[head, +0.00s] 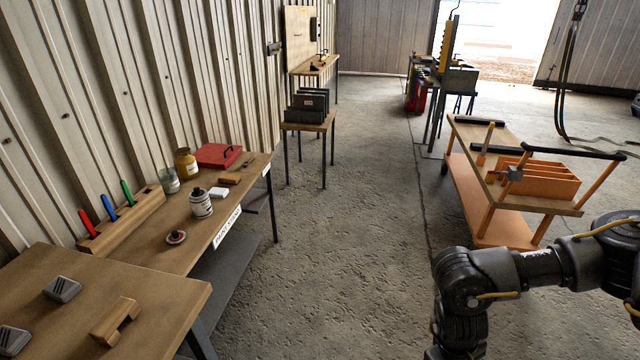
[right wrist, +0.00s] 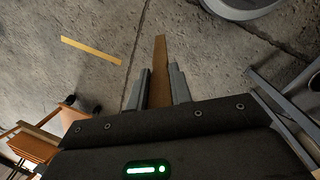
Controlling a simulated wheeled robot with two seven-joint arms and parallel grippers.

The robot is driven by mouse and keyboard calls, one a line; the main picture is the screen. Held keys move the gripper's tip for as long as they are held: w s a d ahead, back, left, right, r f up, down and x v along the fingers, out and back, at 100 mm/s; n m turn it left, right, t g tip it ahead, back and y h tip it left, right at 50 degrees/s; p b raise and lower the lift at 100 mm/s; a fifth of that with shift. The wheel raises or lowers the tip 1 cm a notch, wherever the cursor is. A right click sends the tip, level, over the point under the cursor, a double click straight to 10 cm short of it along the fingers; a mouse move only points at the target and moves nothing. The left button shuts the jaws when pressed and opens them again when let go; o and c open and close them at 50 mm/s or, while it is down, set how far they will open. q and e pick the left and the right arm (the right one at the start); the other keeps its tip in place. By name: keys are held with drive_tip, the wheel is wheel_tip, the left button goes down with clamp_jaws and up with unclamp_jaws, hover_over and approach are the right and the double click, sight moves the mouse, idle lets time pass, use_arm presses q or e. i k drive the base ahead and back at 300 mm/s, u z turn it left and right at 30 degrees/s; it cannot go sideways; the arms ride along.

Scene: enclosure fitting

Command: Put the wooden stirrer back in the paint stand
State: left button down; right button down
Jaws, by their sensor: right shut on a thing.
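In the right wrist view my right gripper (right wrist: 160,78) is shut on the wooden stirrer (right wrist: 160,55), a flat brown stick that points away from the jaws, above the concrete floor. In the head view that gripper is out of frame; only my arm shows at the lower right. At the left, a wooden bench with a white front label that seems to read paint stand (head: 227,228) carries a long wooden rack (head: 125,222). The rack holds red, blue and green handled tools and has a dark opening near its right end. My left gripper is not in view.
The bench also bears a white can (head: 201,203), a yellow jar (head: 186,164), a glass jar (head: 169,180), a round lid (head: 176,237) and a red case (head: 218,155). A nearer table (head: 170,290) adjoins it. An orange cart (head: 470,205) stands right. The floor between is clear.

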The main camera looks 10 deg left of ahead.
sight(153, 206)
drive_tip(key=i, duration=3.75)
drive_tip(key=u, duration=3.7)
